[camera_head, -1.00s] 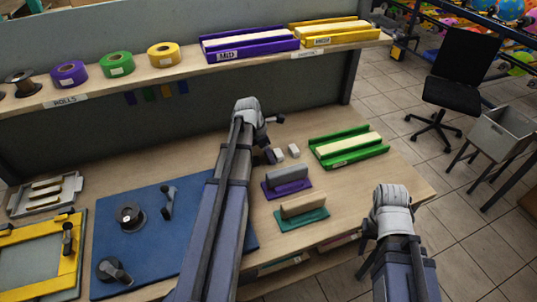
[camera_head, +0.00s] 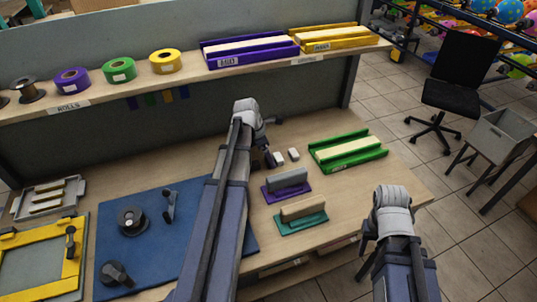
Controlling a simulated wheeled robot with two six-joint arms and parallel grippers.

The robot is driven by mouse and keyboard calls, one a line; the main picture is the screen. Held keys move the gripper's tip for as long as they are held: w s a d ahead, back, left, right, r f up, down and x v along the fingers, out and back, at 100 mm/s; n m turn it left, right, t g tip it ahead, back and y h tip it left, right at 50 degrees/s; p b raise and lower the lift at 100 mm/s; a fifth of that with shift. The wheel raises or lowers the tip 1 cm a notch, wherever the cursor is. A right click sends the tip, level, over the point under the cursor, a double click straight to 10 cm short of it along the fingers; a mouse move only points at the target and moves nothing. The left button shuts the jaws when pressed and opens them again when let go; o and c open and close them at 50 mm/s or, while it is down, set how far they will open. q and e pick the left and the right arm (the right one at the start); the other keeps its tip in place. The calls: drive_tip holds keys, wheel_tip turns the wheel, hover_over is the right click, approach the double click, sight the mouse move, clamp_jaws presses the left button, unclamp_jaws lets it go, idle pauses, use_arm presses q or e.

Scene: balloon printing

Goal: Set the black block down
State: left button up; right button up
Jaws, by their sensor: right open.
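My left arm reaches over the table in the middle, and its wrist hides most of my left gripper (camera_head: 273,138). A small dark piece (camera_head: 269,157) shows at the tabletop just beyond the wrist, beside two small white blocks (camera_head: 279,158). I cannot tell whether it is the black block or a gripper finger, nor whether it touches the table. My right gripper (camera_head: 366,243) is open and low at the table's front right edge, with its fingers partly hidden behind its wrist.
A purple-based stamp (camera_head: 288,181) and a green-based one (camera_head: 302,212) stand right of my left arm. A green tray (camera_head: 349,152) lies at the right. A blue board (camera_head: 180,240) with a dark spool lies at the left. Bare tabletop (camera_head: 365,190) shows at the right.

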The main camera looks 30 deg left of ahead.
use_arm(q)
drive_tip(key=p+v, duration=0.9)
drive_tip(key=v, duration=0.1)
drive_tip(key=shift+r, duration=0.1)
drive_tip(key=s+d+m+g, duration=0.1)
drive_tip(key=s+d+m, duration=0.2)
drive_tip(key=d+m, duration=0.4)
drive_tip(key=s+d+m+g+y, duration=0.1)
drive_tip(key=s+d+m, duration=0.2)
drive_tip(key=d+m, duration=0.5)
drive_tip(key=s+d+f+m+y, duration=0.1)
drive_tip(key=s+d+m, duration=0.2)
drive_tip(key=d+m, duration=0.4)
drive_tip(key=shift+s+d+m+g, duration=0.15)
drive_tip(key=shift+d+g, duration=0.05)
drive_tip(key=shift+d, duration=0.85)
drive_tip(key=shift+s+d+m+g, duration=0.15)
drive_tip(key=shift+s+d+g, duration=0.05)
drive_tip(key=shift+d, duration=0.9)
drive_tip(key=s+d+m+y, duration=0.1)
drive_tip(key=s+d+m, duration=0.4)
drive_tip(key=m, duration=0.4)
drive_tip(key=shift+s+d, duration=0.25)
drive_tip(key=shift+d, duration=0.2)
drive_tip(key=shift+r, duration=0.1)
